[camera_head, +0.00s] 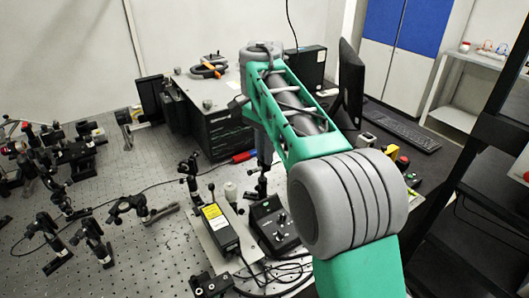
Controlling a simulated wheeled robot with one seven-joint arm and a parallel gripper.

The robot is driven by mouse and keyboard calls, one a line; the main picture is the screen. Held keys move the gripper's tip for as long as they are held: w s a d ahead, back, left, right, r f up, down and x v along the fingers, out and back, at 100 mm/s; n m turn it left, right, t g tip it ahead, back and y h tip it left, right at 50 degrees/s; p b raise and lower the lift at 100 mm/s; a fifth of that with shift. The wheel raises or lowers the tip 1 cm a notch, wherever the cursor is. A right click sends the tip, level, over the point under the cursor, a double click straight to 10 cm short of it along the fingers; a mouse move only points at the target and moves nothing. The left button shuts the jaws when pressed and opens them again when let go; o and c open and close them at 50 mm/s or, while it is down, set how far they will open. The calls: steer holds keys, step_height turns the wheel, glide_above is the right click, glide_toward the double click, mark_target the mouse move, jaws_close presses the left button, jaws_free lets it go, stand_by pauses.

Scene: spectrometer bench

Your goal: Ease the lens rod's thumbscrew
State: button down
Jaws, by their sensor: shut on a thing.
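My gripper (264,158) points down over the optical bench, small and partly covered by my green and grey arm. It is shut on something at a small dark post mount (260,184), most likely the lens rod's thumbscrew. The thumbscrew itself is too small and hidden to make out. Another dark rod mount (190,172) stands to the left, apart from the gripper.
A yellow-labelled box (220,226) and a black knobbed controller (273,224) sit in front of the gripper. A red-handled screwdriver (243,156) lies behind. A dark instrument stack (211,125) stands behind left. Several optic mounts crowd the left bench (150,245).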

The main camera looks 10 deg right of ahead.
steer(key=shift+n, duration=0.4)
steer(key=n, duration=1.2)
steer(key=shift+n, duration=0.3)
steer(key=n, duration=0.6)
steer(key=shift+d, duration=0.1)
steer(key=n, duration=0.6)
steer(key=shift+n, duration=0.3)
steer(key=c, duration=1.4)
jaws_free()
steer(key=shift+r, duration=0.1)
